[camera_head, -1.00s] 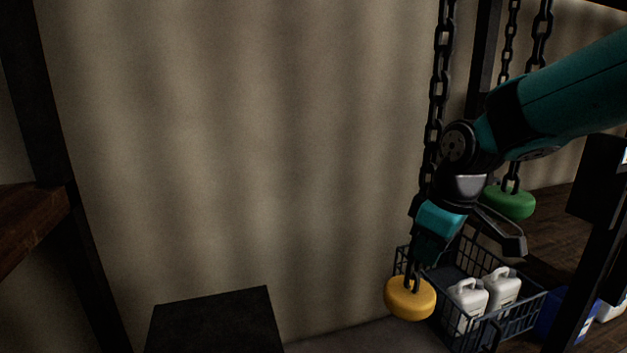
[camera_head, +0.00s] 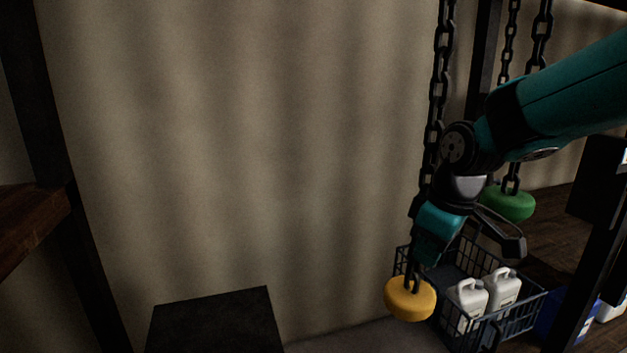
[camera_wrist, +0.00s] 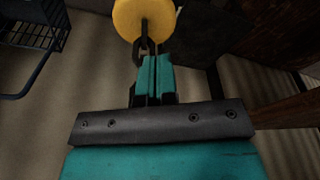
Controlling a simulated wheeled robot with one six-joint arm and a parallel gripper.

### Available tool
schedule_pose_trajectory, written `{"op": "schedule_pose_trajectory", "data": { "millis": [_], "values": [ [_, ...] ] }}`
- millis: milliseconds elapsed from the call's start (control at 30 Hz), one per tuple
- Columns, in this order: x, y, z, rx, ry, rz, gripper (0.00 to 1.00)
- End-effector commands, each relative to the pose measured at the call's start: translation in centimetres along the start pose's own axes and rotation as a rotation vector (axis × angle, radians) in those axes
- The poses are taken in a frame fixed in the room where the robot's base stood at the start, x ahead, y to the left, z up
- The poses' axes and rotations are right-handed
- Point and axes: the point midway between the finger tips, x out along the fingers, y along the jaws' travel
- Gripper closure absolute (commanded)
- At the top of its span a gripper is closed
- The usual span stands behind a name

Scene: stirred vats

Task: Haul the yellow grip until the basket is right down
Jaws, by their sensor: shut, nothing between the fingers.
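The yellow grip (camera_head: 410,299) hangs at the lower end of a dark chain (camera_head: 437,95). It also shows in the wrist view (camera_wrist: 144,18), just beyond my fingertips. My gripper (camera_head: 417,268) is right above the yellow grip, pointing down, beside the lowest chain links. In the wrist view my gripper (camera_wrist: 154,62) has its fingers together, with nothing seen between them; a chain link shows at their tips. I cannot tell whether the fingers touch it. The wire basket (camera_head: 520,325) stands low behind and to the right, holding white jugs (camera_head: 467,303).
A green grip (camera_head: 509,202) hangs on another chain behind my arm. A dark box-like block (camera_head: 215,322) stands at lower left. A blue container (camera_head: 552,318) sits right of the basket. Dark posts stand left and right; the space before the pale wall is free.

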Motion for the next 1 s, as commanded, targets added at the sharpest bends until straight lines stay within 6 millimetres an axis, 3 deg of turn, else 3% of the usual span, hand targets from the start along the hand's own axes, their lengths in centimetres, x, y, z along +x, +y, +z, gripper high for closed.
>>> {"op": "schedule_pose_trajectory", "data": {
  "millis": [367,800,1000],
  "values": [
    [-0.4,0.1,-0.4,-0.003,0.011,0.006,1.0],
    [-4.8,0.1,-1.3,-0.003,0.011,0.006,1.0],
    [-5.0,0.1,-1.3,-0.003,0.01,0.006,1.0]
  ]
}}
